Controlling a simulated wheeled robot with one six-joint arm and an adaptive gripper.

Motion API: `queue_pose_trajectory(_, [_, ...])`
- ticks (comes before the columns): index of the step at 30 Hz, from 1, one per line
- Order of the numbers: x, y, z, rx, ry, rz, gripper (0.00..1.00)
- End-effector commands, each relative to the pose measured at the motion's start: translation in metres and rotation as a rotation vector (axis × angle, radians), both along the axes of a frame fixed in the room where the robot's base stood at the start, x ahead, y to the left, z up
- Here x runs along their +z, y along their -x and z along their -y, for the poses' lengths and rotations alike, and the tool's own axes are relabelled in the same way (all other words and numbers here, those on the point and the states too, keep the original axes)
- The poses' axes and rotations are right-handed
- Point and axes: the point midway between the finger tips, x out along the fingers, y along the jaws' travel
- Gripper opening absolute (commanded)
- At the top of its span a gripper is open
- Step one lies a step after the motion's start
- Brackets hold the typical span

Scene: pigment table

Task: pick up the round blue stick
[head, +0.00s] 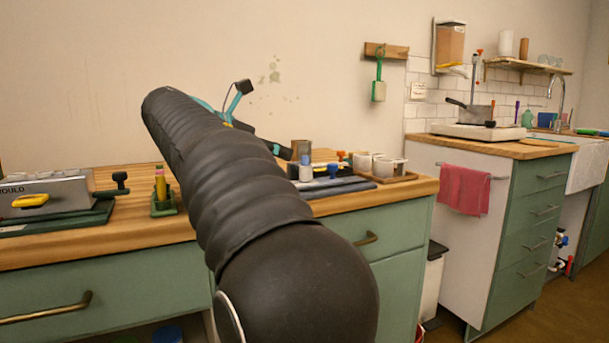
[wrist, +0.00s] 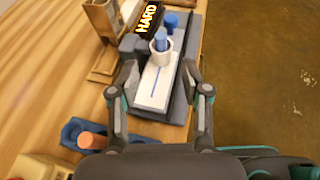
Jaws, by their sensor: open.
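A second blue round piece (wrist: 171,19) is just behind the stick. In the head view my arm hides most of the gripper.
A black block marked HARD (wrist: 149,19) is close left of the stick. An orange round stick (wrist: 91,139) sits in a blue holder (wrist: 72,128) at lower left. A wooden stand (wrist: 103,65) is left of my fingers. The table's edge and open floor (wrist: 260,70) lie right.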

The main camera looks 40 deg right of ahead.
Motion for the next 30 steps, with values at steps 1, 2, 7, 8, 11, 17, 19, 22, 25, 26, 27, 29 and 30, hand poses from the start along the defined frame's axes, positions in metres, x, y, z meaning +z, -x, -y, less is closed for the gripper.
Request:
queue_pose_trajectory(1, [-0.003,0.0,0.006,-0.002,0.0,-0.001,0.47])
queue_pose_trajectory(2, [-0.004,0.0,0.008,-0.001,0.0,0.0,0.47])
queue_pose_trajectory(7, [-0.007,0.0,0.016,0.0,-0.001,0.0,0.47])
queue_pose_trajectory(8, [-0.007,0.0,0.018,-0.001,-0.001,0.0,0.47])
queue_pose_trajectory(11, [-0.01,0.001,0.031,-0.003,-0.001,0.001,0.47])
queue_pose_trajectory(17, [-0.018,0.0,0.057,-0.001,-0.001,0.0,0.47])
queue_pose_trajectory(19, [-0.019,0.0,0.061,0.0,-0.001,0.0,0.47])
queue_pose_trajectory(22, [-0.02,0.0,0.063,0.001,-0.001,0.0,0.47])
queue_pose_trajectory(25, [-0.019,0.0,0.063,0.001,-0.001,0.0,0.47])
queue_pose_trajectory(26, [-0.019,0.0,0.063,0.001,-0.001,0.0,0.47])
queue_pose_trajectory(27, [-0.019,0.0,0.063,0.001,-0.001,0.0,0.47])
queue_pose_trajectory(29, [-0.019,0.0,0.063,0.001,-0.001,0.0,0.35])
queue_pose_trajectory(30, [-0.019,0.0,0.063,0.001,-0.001,0.0,0.25])
